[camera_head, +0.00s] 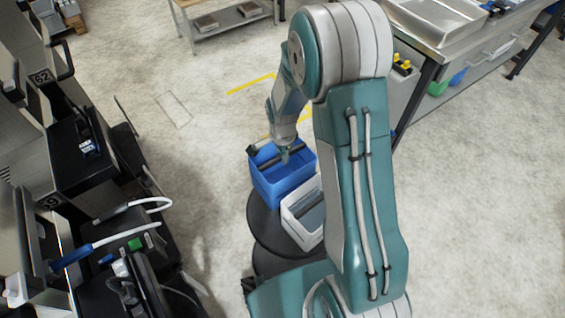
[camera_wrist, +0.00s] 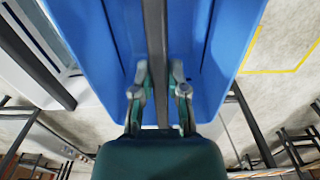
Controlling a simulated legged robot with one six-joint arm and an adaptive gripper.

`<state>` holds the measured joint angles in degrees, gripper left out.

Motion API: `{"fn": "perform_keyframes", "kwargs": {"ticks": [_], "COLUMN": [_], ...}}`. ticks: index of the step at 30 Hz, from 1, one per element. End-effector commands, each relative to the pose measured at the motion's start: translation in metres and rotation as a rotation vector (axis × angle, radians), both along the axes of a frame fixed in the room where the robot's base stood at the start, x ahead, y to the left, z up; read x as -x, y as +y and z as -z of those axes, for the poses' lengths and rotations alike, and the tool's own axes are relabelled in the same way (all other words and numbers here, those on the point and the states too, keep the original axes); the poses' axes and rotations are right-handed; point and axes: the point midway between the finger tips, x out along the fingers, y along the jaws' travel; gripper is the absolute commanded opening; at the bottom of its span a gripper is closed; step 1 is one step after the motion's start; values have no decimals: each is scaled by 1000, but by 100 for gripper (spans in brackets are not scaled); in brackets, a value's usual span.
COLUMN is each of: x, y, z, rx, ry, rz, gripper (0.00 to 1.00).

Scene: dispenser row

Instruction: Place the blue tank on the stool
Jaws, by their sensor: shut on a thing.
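The blue tank (camera_head: 268,192) is an open box with a dark bar across its top. My gripper (camera_head: 284,153) is shut on that bar from above. In the wrist view the two fingers (camera_wrist: 160,80) close around the dark bar (camera_wrist: 156,35), between the blue tank's walls (camera_wrist: 95,50). The tank looks level. It appears over the back of the round black stool (camera_head: 263,228); I cannot tell whether it touches the stool top. A white tank (camera_head: 297,228) stands on the stool close beside it, partly hidden by my arm.
A row of dark dispensers (camera_head: 85,150) with hoses and handles stands at the left. A steel workbench (camera_head: 440,30) is at the upper right, and a low shelf table (camera_head: 225,18) at the back. Open floor with yellow marks (camera_head: 250,84) lies behind the stool.

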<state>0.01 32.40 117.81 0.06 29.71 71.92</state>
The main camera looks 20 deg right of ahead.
Motion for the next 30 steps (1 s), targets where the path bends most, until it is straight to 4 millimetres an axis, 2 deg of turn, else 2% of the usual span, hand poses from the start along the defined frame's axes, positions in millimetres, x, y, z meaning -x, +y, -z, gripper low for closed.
{"fn": "perform_keyframes", "kwargs": {"ticks": [7, 17, 18, 20, 30], "x": [0, 0, 0, 0, 0], "y": [0, 0, 0, 0, 0], "z": [34, 38, 39, 39, 38], "rx": [0, 0, 0, 0, 0], "ry": [3, -1, 0, 0, 0], "rz": [0, 0, 0, 0, 0], "gripper": [0, 0, 28, 53, 53]}}
